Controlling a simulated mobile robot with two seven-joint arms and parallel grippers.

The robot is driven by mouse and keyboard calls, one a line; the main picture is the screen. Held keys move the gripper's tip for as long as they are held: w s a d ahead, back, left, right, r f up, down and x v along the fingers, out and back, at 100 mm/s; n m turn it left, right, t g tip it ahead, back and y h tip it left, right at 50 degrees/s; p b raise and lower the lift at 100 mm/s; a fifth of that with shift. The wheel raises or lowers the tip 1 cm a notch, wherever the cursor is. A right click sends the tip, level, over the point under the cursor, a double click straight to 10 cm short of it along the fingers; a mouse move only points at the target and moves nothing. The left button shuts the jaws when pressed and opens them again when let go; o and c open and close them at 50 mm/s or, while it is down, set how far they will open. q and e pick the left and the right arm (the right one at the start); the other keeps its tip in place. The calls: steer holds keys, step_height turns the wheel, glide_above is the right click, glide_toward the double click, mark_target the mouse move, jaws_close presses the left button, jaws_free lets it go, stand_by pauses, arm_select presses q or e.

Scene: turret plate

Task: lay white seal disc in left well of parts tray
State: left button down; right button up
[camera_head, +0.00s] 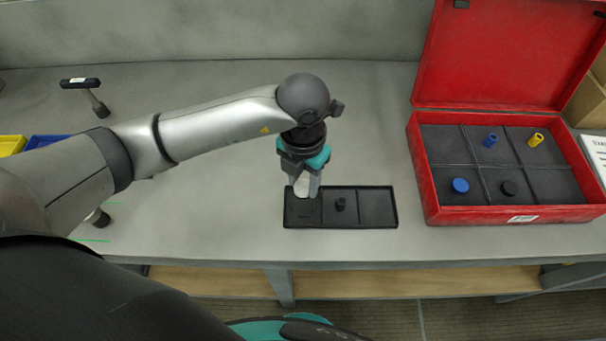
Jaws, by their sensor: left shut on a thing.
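My left gripper (308,192) is shut on the white seal disc (302,187), which shows as a pale piece between the fingers. The gripper points down over the left well of the black parts tray (378,225). The disc is seen at a slant and partly hidden by the fingers. I cannot tell whether it touches the well floor. A small black part (341,204) stands in the middle well. The right well is empty. My right gripper is not in view.
An open red case (432,190) at the right holds a blue disc (460,185), a black disc (509,188), a blue cylinder (490,140) and a yellow cylinder (536,139). A hammer (98,104) and yellow and blue bins (45,141) are at the left. The bench behind the tray is clear.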

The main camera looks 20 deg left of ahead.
arm_select(q)
steer(key=b, duration=0.4)
glide_above(303, 207)
steer(key=shift+f, duration=2.5)
steer(key=shift+f, duration=0.2)
steer(key=shift+f+b, duration=0.6)
steer(key=shift+b, duration=0.05)
steer(key=shift+f+b, duration=0.6)
steer(key=shift+f, duration=0.1)
steer(key=shift+c, duration=1.6)
jaws_free()
steer(key=shift+r, duration=0.15)
step_height(303, 207, up, 15)
steer(key=shift+r, duration=0.1)
